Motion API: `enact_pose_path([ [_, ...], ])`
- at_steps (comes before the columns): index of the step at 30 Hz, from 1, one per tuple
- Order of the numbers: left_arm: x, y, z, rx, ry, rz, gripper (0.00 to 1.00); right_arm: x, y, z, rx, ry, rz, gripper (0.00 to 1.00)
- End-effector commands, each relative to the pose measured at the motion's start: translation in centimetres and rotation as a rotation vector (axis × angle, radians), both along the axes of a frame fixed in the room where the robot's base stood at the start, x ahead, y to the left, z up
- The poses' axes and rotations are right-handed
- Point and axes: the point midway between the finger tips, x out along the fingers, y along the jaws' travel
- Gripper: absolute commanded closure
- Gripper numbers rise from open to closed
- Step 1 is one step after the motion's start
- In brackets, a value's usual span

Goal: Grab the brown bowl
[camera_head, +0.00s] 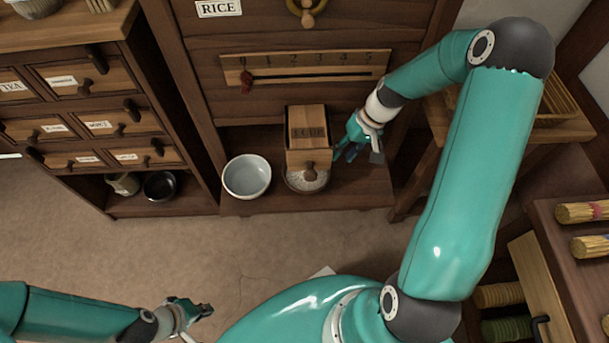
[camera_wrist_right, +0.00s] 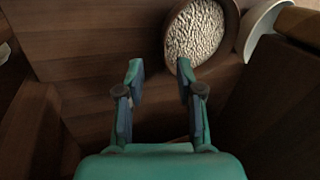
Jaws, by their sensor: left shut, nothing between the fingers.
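The brown bowl (camera_head: 305,191) stands on the ledge of the rice cabinet, partly hidden under a wooden box with a knob. It holds white grains. In the right wrist view the brown bowl (camera_wrist_right: 234,27) is at the top, right of centre, full of grains. My right gripper (camera_head: 362,152) is just right of the bowl in the head view. In the right wrist view my right gripper (camera_wrist_right: 160,68) is open and empty, its right fingertip close to the bowl's edge. My left gripper (camera_head: 208,309) is shut and empty, low in the head view, far from the bowl.
A white bowl (camera_head: 247,177) stands left of the brown one; the wooden box (camera_head: 308,135) juts out above. A dark bowl (camera_head: 160,186) sits on the lower shelf of the left drawer cabinet (camera_head: 85,90). A shelf with brushes is at right. The floor in front is mostly clear.

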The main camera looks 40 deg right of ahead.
Motion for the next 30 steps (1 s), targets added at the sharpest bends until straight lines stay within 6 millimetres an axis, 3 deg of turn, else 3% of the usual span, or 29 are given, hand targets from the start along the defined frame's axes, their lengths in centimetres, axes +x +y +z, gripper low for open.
enact_pose_path([
  [3,0.0,0.0,-0.7,0.000,0.000,0.000,1.00,0.6,1.1,-2.2,0.002,0.003,0.010,0.64],
  [13,0.0,0.0,-1.2,0.000,0.000,0.000,1.00,1.2,2.1,-4.3,0.001,0.001,0.015,0.64],
  [21,0.0,0.0,-2.4,0.000,0.000,0.000,1.00,2.0,3.3,-7.8,0.001,0.002,0.016,0.64],
  [30,0.0,0.0,-2.4,0.000,0.000,0.000,1.00,2.1,3.5,-8.4,0.000,0.000,0.014,0.64],
])
